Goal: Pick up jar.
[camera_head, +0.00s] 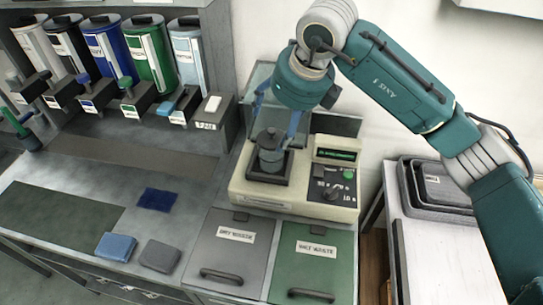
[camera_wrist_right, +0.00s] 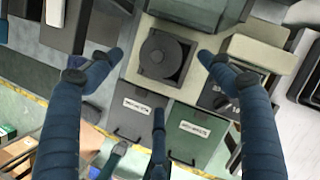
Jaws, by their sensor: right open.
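The jar (camera_head: 271,152) is dark grey with a knobbed lid. It stands upright on the dark square plate of a beige weighing device (camera_head: 290,204). In the right wrist view the jar (camera_wrist_right: 160,54) shows from above, between and beyond my spread fingers. My right gripper (camera_head: 275,126) is open and empty, pointing down over the jar, with its blue fingers on either side of the lid's height. I cannot tell whether a finger touches the jar. My left gripper is not in view.
A clear shield (camera_head: 262,84) stands behind the jar. A grey bin lid (camera_head: 228,246) and a green one (camera_head: 310,262) lie in front. Dispensers with coloured canisters (camera_head: 149,62) stand at left. Black trays (camera_head: 436,190) sit at right. Blue and grey pads lie on the bench.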

